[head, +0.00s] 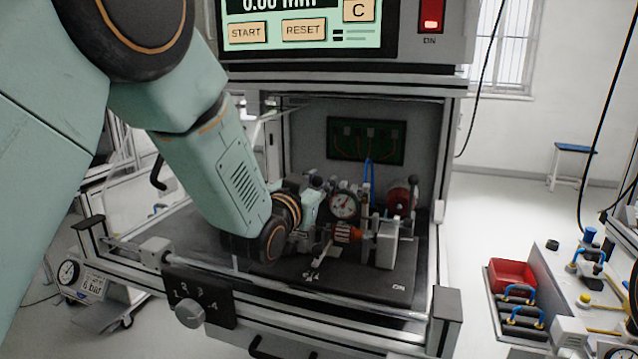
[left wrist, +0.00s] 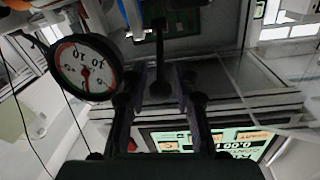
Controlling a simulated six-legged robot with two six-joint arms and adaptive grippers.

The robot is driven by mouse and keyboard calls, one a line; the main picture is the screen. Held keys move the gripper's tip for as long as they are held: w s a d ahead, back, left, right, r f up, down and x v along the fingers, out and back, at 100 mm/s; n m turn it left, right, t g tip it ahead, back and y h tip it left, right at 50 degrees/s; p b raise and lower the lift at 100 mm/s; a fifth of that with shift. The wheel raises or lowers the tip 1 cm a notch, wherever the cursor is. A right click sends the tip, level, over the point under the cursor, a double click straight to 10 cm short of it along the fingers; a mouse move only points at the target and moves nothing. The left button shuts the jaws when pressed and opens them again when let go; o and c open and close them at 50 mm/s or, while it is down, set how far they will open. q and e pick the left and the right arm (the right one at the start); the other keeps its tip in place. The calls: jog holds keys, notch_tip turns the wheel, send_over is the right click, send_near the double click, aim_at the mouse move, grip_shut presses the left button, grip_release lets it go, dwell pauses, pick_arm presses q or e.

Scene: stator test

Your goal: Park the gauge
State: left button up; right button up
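The dial gauge (head: 343,206) has a round white face with a red mark and a dark rim. It sits among the fixtures inside the test bench. In the left wrist view the gauge (left wrist: 85,68) shows upside down at the left, beside the fingers and apart from them. My left gripper (head: 308,212) reaches into the bench just left of the gauge, partly hidden by its own wrist. In the left wrist view its pads (left wrist: 160,82) close in on both sides of a black knob (left wrist: 160,89) on a dark stem. My right gripper is out of view.
The fixture has a copper-red coil part (head: 348,232) and a pale block (head: 387,246) close to the gripper. The bench's front rail (head: 300,300) and a selector knob (head: 190,313) lie in front. A red bin (head: 512,274) stands at the right.

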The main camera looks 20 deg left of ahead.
pick_arm(q)
jog(key=shift+d, duration=0.1)
jog(key=shift+w+f, duration=0.15)
jog(key=shift+w, duration=0.15)
jog(key=shift+c, duration=0.7)
grip_shut()
